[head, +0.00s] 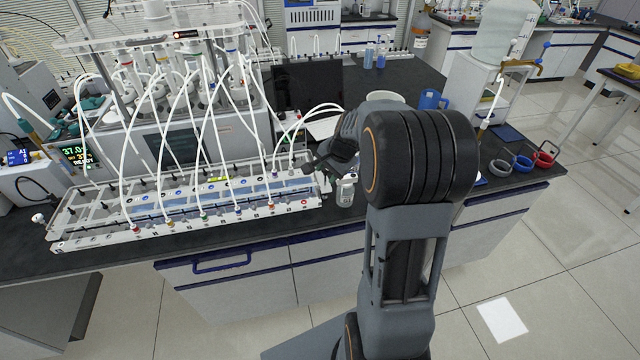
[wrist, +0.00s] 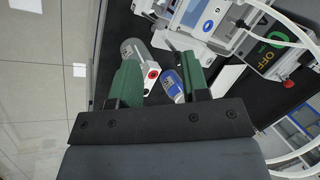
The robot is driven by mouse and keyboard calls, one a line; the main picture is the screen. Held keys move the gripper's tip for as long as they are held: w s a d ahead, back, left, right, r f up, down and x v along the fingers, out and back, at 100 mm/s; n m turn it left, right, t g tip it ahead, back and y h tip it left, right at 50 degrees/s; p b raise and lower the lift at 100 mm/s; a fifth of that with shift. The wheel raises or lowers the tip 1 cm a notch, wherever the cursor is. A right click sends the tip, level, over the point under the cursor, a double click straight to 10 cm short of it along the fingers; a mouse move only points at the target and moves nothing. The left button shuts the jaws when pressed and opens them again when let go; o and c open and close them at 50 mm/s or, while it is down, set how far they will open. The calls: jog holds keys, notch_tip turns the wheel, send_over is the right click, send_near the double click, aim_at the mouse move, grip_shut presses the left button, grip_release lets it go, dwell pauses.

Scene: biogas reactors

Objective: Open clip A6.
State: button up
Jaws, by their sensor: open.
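The long white tube rack (head: 100,238) lies along the front of the bench in the head view. White tubes run down to it, and small coloured fittings sit in rows along its rails. I cannot read the labels, so I cannot tell which clip is A6. My gripper (head: 318,163) is near the rack's right end and is partly hidden by my arm. In the wrist view my gripper (wrist: 160,78) has two green fingers spread apart with nothing held between them. Beyond them show a grey part with a red button (wrist: 152,74) and a blue-faced part (wrist: 173,84).
A small jar (head: 345,192) stands just right of the rack. A blue jug (head: 432,99) and grey, blue and red rings (head: 522,162) are farther right on the bench. An ON/OFF panel (wrist: 272,50) shows in the wrist view. The floor (head: 540,250) is clear at right.

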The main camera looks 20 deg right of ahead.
aim_at(319, 187)
jog(key=x, duration=0.8)
jog(key=shift+f+p, duration=0.1)
jog(key=shift+p, duration=0.25)
jog(key=shift+c, duration=0.4)
grip_shut()
